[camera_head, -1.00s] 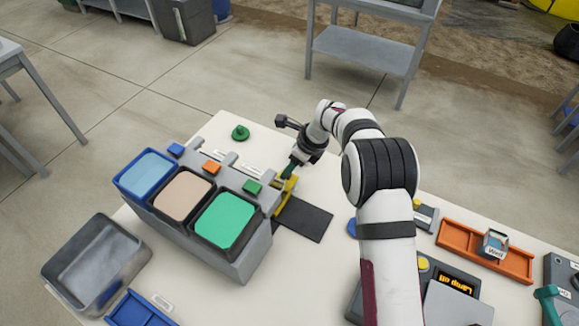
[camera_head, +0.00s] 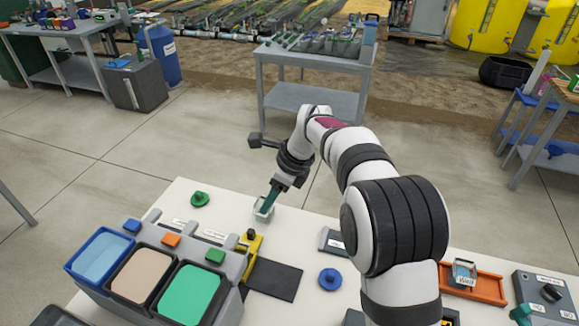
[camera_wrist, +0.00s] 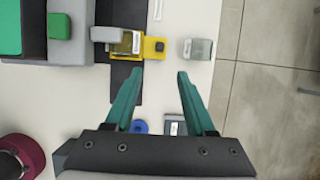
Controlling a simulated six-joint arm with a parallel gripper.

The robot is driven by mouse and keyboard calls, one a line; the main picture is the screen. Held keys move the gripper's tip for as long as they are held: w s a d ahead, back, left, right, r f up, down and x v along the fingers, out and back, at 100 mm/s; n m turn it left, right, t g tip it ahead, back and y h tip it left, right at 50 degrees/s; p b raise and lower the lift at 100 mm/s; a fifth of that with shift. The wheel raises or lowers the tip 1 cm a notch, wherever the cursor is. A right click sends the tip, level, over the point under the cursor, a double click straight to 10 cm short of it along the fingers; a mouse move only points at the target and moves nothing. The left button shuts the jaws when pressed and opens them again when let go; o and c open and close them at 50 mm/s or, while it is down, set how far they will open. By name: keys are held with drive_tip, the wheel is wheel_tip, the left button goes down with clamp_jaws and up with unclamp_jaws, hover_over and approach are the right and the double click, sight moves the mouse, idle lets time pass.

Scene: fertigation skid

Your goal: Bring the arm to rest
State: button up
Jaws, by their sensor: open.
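My gripper (camera_head: 268,203) is open, its teal fingers pointing down over the far part of the white table. In the wrist view its two fingers (camera_wrist: 160,78) stand wide apart with nothing between them. A small grey translucent cup (camera_wrist: 197,49) stands beyond the right fingertip, apart from it. My arm is bent and reaches out over the table, not folded in.
Left stand a grey rack with blue, tan and green bins (camera_head: 188,294), a yellow fixture (camera_head: 253,252) and a dark mat (camera_head: 274,280). A green knob (camera_head: 200,199) lies at the far edge. Right are a blue disc (camera_head: 330,279) and an orange tray (camera_head: 489,286).

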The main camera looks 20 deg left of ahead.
drive_tip(key=s+d+r+n+h, duration=0.1)
drive_tip(key=s+d+r+n, duration=0.3)
drive_tip(key=d, duration=0.4)
drive_tip(key=s+d+r+n, duration=0.1)
drive_tip(key=s+d+r, duration=0.2)
drive_tip(key=s+d, duration=0.35)
drive_tip(key=s+d+f+n, duration=0.1)
drive_tip(key=s+d+n, duration=0.2)
drive_tip(key=s+d, duration=0.3)
drive_tip(key=s+d+f+n+h, duration=0.1)
drive_tip(key=s+d+n, duration=0.3)
drive_tip(key=s, duration=1)
drive_tip(key=shift+d+f+h, duration=0.3)
drive_tip(key=shift+d+f, duration=0.4)
drive_tip(key=shift+d, duration=0.5)
